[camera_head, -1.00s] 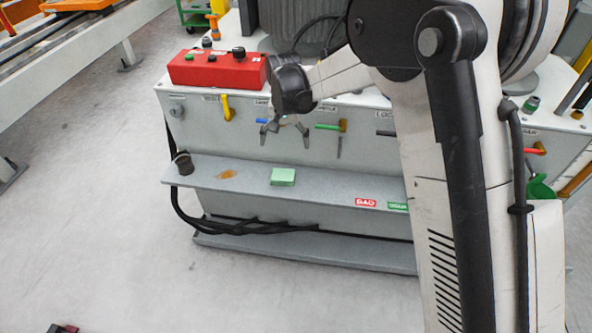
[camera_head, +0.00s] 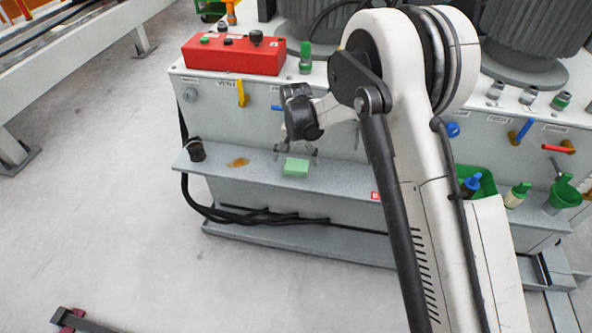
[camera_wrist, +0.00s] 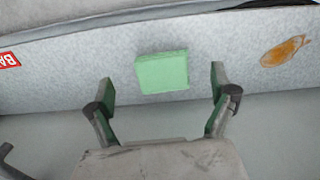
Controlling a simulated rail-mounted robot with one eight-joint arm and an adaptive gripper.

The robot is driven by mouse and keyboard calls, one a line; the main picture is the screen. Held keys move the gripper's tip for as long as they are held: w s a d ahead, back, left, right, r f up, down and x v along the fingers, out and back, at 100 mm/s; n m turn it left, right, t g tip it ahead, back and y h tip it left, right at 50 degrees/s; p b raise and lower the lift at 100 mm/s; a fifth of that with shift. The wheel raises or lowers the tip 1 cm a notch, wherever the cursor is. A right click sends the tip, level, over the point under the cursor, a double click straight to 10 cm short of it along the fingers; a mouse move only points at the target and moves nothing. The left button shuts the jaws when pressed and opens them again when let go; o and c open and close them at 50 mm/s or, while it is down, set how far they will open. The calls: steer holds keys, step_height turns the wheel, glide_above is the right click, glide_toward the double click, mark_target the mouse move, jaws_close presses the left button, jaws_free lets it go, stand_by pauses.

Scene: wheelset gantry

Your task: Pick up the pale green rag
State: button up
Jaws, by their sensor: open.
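The pale green rag (camera_head: 296,167) lies as a small folded block on the grey shelf of the machine cabinet. In the wrist view the rag (camera_wrist: 162,72) lies just beyond and between my fingertips, with nothing touching it. My gripper (camera_head: 297,152) is open and empty, close above the rag in the head view. In the wrist view both fingers of my gripper (camera_wrist: 161,88) show spread apart, with green inner pads.
An orange-brown stain (camera_head: 238,162) and a dark cup-like object (camera_head: 196,150) are on the shelf (camera_head: 260,178) left of the rag. A red control box (camera_head: 233,54) and valve handles (camera_head: 241,93) are above. Black hoses (camera_head: 262,217) run below the shelf.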

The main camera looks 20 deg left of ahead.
mark_target(295, 169)
steer(key=shift+w+a+f+b, duration=0.1)
steer(key=shift+f+b, duration=0.45)
steer(key=shift+f, duration=0.8)
steer(key=shift+w+a+f+b, duration=0.1)
steer(key=shift+f+b, duration=0.45)
steer(key=shift+f, duration=0.8)
steer(key=shift+c, duration=0.2)
steer(key=c, duration=1.1)
